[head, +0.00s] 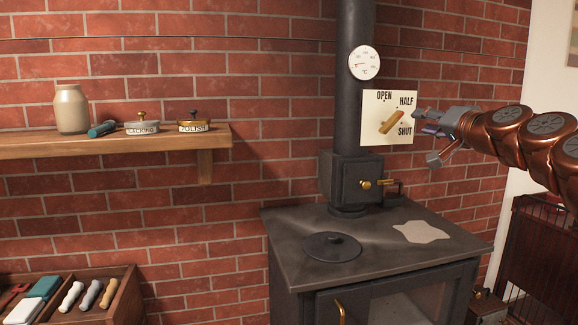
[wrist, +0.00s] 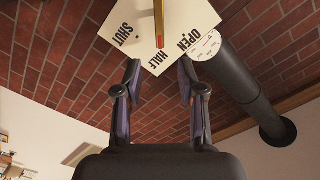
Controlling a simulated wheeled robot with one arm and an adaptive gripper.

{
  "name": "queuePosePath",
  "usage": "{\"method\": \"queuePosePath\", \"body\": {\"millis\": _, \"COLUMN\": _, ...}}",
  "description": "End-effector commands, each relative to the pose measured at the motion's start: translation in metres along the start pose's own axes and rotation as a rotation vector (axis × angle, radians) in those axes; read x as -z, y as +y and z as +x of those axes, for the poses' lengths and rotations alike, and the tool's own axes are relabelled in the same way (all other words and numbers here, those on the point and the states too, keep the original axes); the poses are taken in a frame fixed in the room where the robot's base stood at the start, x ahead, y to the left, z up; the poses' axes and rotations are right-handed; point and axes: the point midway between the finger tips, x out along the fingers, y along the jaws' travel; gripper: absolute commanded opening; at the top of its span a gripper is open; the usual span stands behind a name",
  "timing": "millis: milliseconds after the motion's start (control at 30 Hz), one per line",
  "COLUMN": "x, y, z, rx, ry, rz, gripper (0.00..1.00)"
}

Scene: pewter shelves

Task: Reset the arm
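My arm reaches in from the right in the head view. My gripper (head: 426,121) is just right of the white damper plate (head: 373,126), which is marked OPEN, HALF and SHUT. A brass-coloured lever (head: 390,122) with a red tip on the plate points up and right, toward HALF. In the wrist view my gripper (wrist: 160,78) has its two fingers well apart with nothing between them. The plate (wrist: 140,42) and the lever (wrist: 158,18) lie beyond the fingertips, and I see no contact.
A black stove (head: 385,245) with its flue pipe (head: 353,90) and a round gauge (head: 364,62) stands below and beside the plate. A wooden shelf (head: 100,143) at left holds a jar (head: 71,110) and tins. A wooden tray (head: 122,296) sits lower left.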

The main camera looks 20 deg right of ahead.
Motion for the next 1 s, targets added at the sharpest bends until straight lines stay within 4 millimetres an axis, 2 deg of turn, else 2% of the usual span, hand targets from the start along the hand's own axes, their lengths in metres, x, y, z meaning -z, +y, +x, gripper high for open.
{"method": "queuePosePath", "body": {"millis": 167, "x": -0.013, "y": -0.01, "z": 0.003, "rx": 0.007, "ry": -0.032, "rz": -0.012, "gripper": 0.4}}
{"method": "queuePosePath", "body": {"millis": 267, "x": -0.041, "y": -0.029, "z": 0.007, "rx": 0.019, "ry": -0.102, "rz": -0.038, "gripper": 0.4}}
{"method": "queuePosePath", "body": {"millis": 467, "x": -0.136, "y": -0.075, "z": 0.007, "rx": 0.037, "ry": -0.326, "rz": -0.125, "gripper": 0.4}}
{"method": "queuePosePath", "body": {"millis": 633, "x": -0.221, "y": -0.102, "z": -0.011, "rx": 0.031, "ry": -0.526, "rz": -0.211, "gripper": 0.4}}
{"method": "queuePosePath", "body": {"millis": 833, "x": -0.318, "y": -0.108, "z": -0.052, "rx": -0.012, "ry": -0.77, "rz": -0.317, "gripper": 0.4}}
{"method": "queuePosePath", "body": {"millis": 1000, "x": -0.391, "y": -0.093, "z": -0.104, "rx": -0.086, "ry": -0.982, "rz": -0.411, "gripper": 0.4}}
